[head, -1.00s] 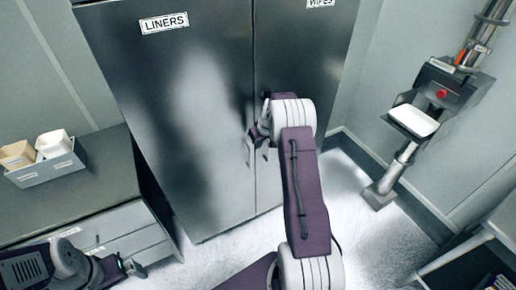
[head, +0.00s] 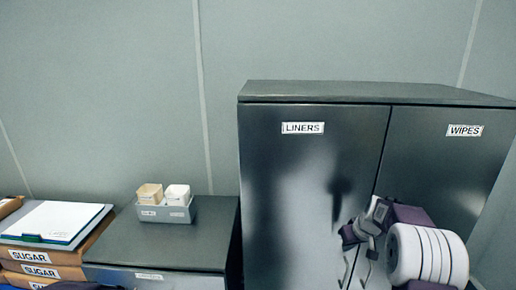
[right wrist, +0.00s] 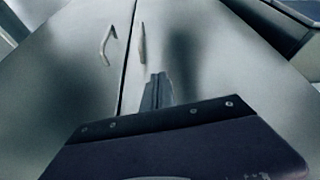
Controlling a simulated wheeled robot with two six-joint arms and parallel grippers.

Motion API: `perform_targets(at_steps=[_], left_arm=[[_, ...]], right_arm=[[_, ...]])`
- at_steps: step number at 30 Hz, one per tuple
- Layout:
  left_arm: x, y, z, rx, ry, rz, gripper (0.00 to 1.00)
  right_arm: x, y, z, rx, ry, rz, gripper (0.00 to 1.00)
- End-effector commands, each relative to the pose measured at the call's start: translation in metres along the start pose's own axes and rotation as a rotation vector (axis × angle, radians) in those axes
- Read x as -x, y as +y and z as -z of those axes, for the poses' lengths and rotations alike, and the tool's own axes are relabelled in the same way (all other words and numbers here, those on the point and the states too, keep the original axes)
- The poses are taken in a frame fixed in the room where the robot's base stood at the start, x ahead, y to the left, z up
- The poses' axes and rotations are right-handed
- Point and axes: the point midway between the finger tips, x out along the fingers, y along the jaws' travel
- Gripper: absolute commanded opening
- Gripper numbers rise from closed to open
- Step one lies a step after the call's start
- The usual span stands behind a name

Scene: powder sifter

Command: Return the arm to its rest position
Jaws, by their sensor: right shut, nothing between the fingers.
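My right arm comes in at the lower right of the head view. Its gripper (head: 350,236) is in front of the dark metal cabinet (head: 300,190), above the two door handles in the picture. My left gripper is not in the head view.
Left of the cabinet is a lower counter (head: 150,245) with a grey tray (head: 165,213) holding two small containers. Boxes marked SUGAR (head: 40,271) with a clipboard (head: 55,222) on top stand at the far left. Bare wall is behind.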

Motion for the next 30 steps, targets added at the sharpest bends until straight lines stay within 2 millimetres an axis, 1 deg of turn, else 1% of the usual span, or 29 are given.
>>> perform_targets(at_steps=[1,2,3,4,5,6,7,8,9,10,12,15,16,20,30], left_arm=[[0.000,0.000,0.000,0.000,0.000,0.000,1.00],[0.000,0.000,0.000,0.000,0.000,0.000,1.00],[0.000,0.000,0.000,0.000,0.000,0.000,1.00],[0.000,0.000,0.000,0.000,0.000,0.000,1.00],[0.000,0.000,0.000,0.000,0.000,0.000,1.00],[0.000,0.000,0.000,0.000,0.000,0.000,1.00],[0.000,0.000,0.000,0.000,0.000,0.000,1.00],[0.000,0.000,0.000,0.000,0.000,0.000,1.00],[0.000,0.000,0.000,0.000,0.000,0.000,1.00],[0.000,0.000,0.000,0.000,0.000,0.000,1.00],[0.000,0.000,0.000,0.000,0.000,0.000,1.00],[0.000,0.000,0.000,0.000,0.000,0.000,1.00],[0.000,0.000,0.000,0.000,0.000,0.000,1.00],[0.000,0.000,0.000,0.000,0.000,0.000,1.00],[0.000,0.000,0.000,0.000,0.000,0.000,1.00]], right_arm=[[0.016,-0.037,0.000,0.067,-0.003,0.023,0.00],[0.024,-0.057,-0.005,0.101,-0.009,0.034,0.00],[0.034,-0.084,-0.017,0.136,-0.025,0.050,0.00],[0.040,-0.102,-0.029,0.156,-0.040,0.060,0.00],[0.047,-0.119,-0.044,0.171,-0.056,0.069,0.00],[0.054,-0.140,-0.068,0.183,-0.084,0.078,0.00],[0.059,-0.153,-0.088,0.185,-0.107,0.084,0.00],[0.063,-0.163,-0.109,0.185,-0.131,0.086,0.00],[0.067,-0.174,-0.139,0.172,-0.166,0.088,0.00],[0.070,-0.179,-0.160,0.159,-0.192,0.085,0.00],[0.072,-0.184,-0.207,0.105,-0.256,0.072,0.00],[0.070,-0.181,-0.254,0.009,-0.336,0.045,0.00],[0.070,-0.180,-0.262,-0.023,-0.349,0.036,0.00],[0.068,-0.179,-0.257,-0.105,-0.333,0.018,0.00],[0.068,-0.179,-0.257,-0.109,-0.334,0.018,0.00]])
